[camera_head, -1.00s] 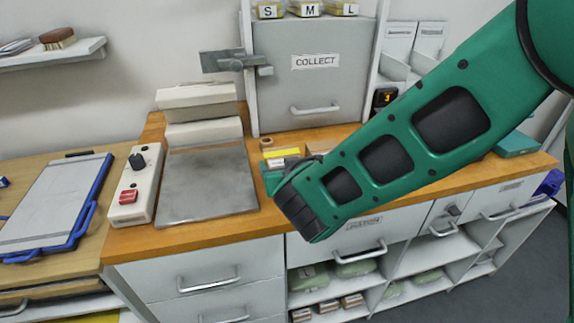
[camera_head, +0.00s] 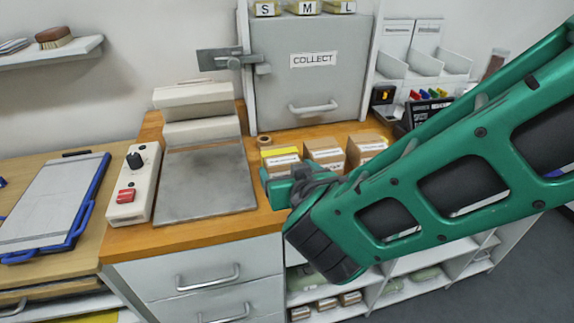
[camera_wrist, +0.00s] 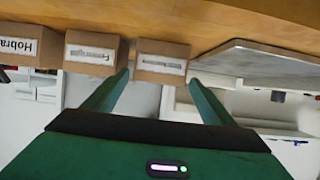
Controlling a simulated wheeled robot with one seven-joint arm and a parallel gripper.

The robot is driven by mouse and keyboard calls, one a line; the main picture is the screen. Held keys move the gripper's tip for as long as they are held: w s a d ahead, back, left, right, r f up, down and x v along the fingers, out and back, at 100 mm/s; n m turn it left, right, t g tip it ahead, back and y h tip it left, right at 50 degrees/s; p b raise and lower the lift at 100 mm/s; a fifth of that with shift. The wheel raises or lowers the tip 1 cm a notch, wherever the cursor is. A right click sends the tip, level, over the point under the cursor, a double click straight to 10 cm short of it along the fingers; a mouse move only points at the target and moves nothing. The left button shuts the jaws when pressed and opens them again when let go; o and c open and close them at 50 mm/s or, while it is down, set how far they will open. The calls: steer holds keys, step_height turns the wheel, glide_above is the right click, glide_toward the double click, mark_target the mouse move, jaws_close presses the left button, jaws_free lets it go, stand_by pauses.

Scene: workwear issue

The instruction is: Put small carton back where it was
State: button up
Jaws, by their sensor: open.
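Three small cartons stand in a row on the wooden counter: a yellow-topped one (camera_head: 281,155) at the left, a brown one (camera_head: 325,150) in the middle and another brown one (camera_head: 366,147) at the right. I cannot tell which is the task's carton. My gripper (camera_head: 282,188) is at the counter's front edge, just in front of the yellow-topped carton. In the wrist view, which looks upside down, my gripper (camera_wrist: 160,77) is open, its fingertips near either side of the rightmost labelled carton (camera_wrist: 160,63). I see no carton held; contact cannot be judged.
A grey plate (camera_head: 205,183) lies left of the cartons, beside a control box (camera_head: 133,190). A tape roll (camera_head: 264,141) sits behind them. The COLLECT locker (camera_head: 310,85) stands at the back. Small boxes (camera_head: 325,304) lie on the shelf below. Drawer handles (camera_head: 208,278) jut out in front.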

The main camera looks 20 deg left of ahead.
steer(key=shift+v, duration=2.25)
